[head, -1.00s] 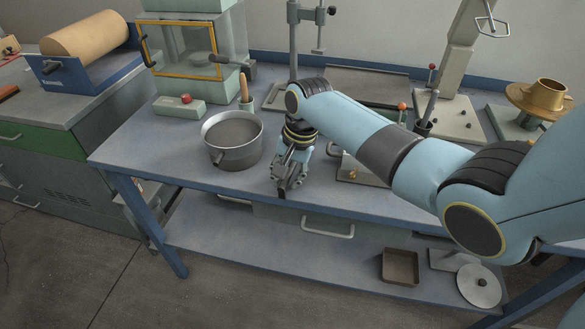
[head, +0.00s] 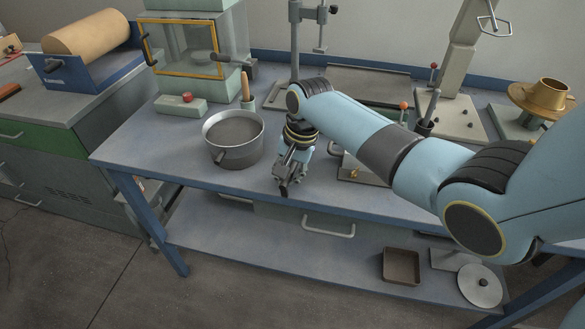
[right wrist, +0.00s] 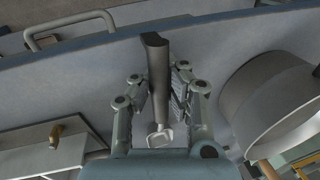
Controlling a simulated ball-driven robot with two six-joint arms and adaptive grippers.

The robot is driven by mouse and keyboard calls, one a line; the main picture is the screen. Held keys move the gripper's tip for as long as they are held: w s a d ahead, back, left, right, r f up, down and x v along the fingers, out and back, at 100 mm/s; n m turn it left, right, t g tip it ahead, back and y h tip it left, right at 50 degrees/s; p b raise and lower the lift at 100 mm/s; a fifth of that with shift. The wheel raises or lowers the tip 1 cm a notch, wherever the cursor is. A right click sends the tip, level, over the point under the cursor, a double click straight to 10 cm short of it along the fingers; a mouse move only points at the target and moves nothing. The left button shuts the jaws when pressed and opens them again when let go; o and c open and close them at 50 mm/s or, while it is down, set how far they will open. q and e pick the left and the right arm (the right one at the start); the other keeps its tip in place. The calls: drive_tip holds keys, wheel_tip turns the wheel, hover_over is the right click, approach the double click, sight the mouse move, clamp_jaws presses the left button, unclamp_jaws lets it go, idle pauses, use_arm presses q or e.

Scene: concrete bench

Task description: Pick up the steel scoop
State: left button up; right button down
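The steel scoop (right wrist: 159,95) shows in the right wrist view. Its dark handle end points up the picture across the bench's front edge, and its small pale bowl is near the palm. My right gripper (right wrist: 160,80) is around the scoop, one finger on each side of the handle. Narrow gaps show between handle and finger pads, so it looks open. In the head view my right gripper (head: 286,180) points down near the bench's front edge, with the scoop's dark handle end by its fingertips; the rest is hidden. My left gripper is not in view.
A metal pot (head: 234,140) stands close left of my right gripper. A flat plate device (head: 360,172) with a brass knob is to the right. A glass-fronted case (head: 190,45) and a stand (head: 294,50) are behind. Bare bench lies left of the pot.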

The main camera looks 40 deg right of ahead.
drive_tip(key=shift+r, duration=0.55)
wheel_tip(320, 180, up, 3)
drive_tip(key=shift+w+f, duration=0.1)
drive_tip(key=shift+f, duration=0.1)
drive_tip(key=s+d+r+p, duration=0.1)
drive_tip(key=s+d+r, duration=0.6)
drive_tip(key=s, duration=0.2)
drive_tip(key=shift+d+r, duration=0.15)
drive_tip(key=shift+d, duration=0.05)
drive_tip(key=shift+s, duration=0.1)
